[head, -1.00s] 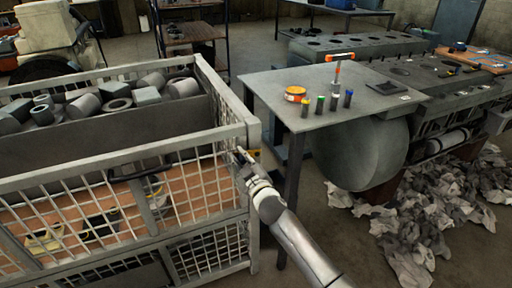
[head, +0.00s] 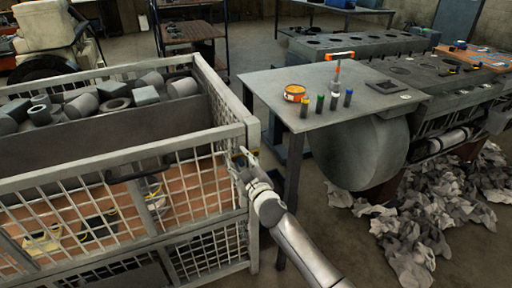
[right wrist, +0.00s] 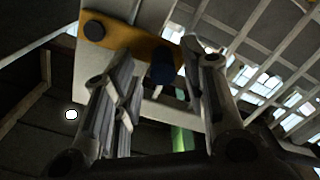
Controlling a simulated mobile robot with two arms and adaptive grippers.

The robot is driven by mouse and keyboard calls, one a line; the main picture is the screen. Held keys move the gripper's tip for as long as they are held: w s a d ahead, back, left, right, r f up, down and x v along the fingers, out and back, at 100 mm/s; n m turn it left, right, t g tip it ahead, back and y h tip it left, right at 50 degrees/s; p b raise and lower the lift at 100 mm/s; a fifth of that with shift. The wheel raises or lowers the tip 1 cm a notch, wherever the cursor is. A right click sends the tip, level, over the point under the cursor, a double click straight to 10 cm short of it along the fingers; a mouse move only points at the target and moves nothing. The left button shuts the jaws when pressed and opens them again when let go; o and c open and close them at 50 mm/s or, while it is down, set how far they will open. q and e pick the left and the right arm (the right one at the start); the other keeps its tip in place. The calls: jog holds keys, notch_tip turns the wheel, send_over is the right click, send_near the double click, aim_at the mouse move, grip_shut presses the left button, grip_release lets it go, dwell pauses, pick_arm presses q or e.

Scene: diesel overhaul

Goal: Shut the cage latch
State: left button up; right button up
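The grey wire cage (head: 228,135) stands at the left, and my right gripper (head: 243,162) is at its near right corner post, just under the top rail. In the right wrist view the cage latch shows as a yellow plate (right wrist: 130,46) with a dark round knob (right wrist: 163,66) on the pale post. My right gripper also shows there (right wrist: 163,88), its two fingers apart. The knob appears between the fingertips, with gaps to both sides; I cannot tell its depth between them. In the head view the latch is mostly hidden by the gripper. My left gripper is not in view.
Grey blocks and cylinders (head: 115,90) fill the cage's top bin. A metal table (head: 330,115) with an orange tin (head: 294,92) and small coloured bottles stands close to the right of the cage corner. Crumpled paper (head: 410,225) covers the floor at the right.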

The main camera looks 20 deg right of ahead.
jog(key=s+p, duration=0.2)
jog(key=s, duration=0.4)
jog(key=shift+s, duration=0.35)
jog(key=s+f+m+g, duration=0.1)
jog(key=s+f+g, duration=0.3)
jog(key=f, duration=0.7)
jog(key=s+f+m+g, duration=0.1)
jog(key=s+f, duration=0.5)
jog(key=f, duration=0.5)
jog(key=s+f+g, duration=0.3)
jog(key=s+f, duration=0.3)
jog(key=f, duration=0.6)
jog(key=s+f+m+g, duration=0.1)
jog(key=s+f+g, duration=0.2)
jog(key=s, duration=0.9)
jog(key=s+d+f+m+g, duration=0.1)
jog(key=s+f+g, duration=0.1)
jog(key=s+f, duration=0.7)
jog(key=s+f+g, duration=0.3)
jog(key=s+f, duration=0.4)
jog(key=s, duration=0.9)
jog(key=shift+s+d+m+g+h+p, duration=0.3)
jog(key=shift+d+m, duration=0.1)
